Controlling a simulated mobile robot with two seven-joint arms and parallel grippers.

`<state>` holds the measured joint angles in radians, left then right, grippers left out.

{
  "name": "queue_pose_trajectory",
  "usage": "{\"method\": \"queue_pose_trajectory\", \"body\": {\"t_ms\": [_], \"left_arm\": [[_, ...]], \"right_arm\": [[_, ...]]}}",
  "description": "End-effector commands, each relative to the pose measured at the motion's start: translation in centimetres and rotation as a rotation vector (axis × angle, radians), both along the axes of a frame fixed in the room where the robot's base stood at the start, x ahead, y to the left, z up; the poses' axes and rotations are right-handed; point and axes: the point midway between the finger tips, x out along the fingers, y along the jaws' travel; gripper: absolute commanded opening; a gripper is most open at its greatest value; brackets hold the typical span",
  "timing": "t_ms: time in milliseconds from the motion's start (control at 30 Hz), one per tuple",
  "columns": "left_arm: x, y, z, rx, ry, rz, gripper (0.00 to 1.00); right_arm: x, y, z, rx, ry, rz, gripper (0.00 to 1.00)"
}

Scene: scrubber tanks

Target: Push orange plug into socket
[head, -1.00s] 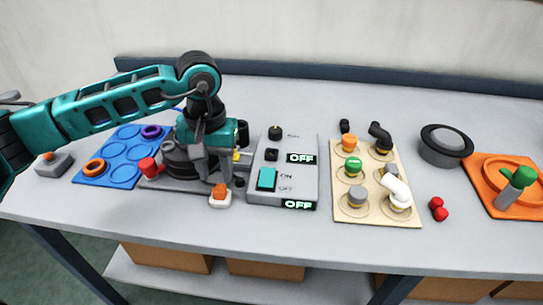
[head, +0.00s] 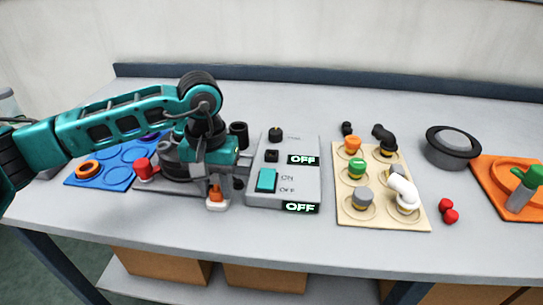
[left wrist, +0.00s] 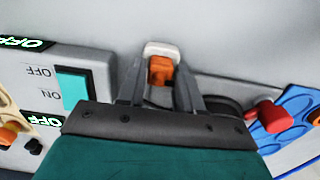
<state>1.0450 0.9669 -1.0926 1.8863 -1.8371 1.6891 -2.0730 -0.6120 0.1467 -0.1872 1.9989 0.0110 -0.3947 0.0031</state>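In the left wrist view the orange plug (left wrist: 160,71) shows between the fingertips (left wrist: 162,78), with the white base (left wrist: 161,48) beyond. My right gripper is out of view.
The grey control box (head: 309,178) has a teal switch (head: 266,180) and two OFF displays. A wooden board (head: 384,217) with several pipe fittings stands right of it. A blue tray (head: 115,177) and a red knob (head: 144,169) are left of the gripper. The front table strip is clear.

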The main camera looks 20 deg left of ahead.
Motion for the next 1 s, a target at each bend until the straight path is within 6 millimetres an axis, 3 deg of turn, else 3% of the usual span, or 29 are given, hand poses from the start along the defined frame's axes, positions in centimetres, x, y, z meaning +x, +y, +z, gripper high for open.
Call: {"method": "queue_pose_trajectory", "body": {"t_ms": [367, 667, 1000], "left_arm": [[0.0, 0.0, 0.0, 0.0, 0.0, 0.0, 0.0], [0.0, 0.0, 0.8, -0.001, -0.001, 0.0, 0.0], [0.0, 0.0, 4.9, -0.001, -0.002, 0.001, 0.0]], "right_arm": [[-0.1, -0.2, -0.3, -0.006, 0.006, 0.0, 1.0], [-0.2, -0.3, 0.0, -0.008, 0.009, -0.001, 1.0], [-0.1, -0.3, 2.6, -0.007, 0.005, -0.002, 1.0]]}}
